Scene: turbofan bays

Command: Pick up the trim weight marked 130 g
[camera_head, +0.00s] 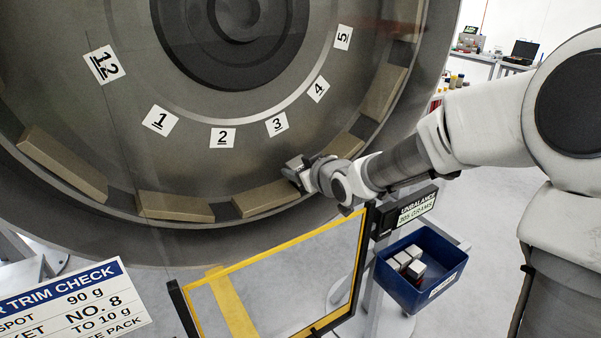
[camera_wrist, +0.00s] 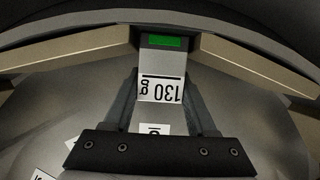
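The trim weight marked 130 g (camera_wrist: 162,60) is in the wrist view, a grey block with a green patch and a white label read upside down. It sits between the ends of two tan pads along the ring's rim. My gripper (camera_wrist: 161,88) has one finger on each side of the weight, with no clear gap at the label, and looks shut on it. In the head view my gripper (camera_head: 296,174) is at the lower right of the ring, and the weight is hidden there.
Number plates, such as plate 3 (camera_head: 277,124), line the fan's ring. A blue bin (camera_head: 398,288) with several light blocks stands below my arm. A yellow-edged frame (camera_head: 282,240) and an unbalance display (camera_head: 416,207) are near. A trim check sign (camera_head: 75,305) is at lower left.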

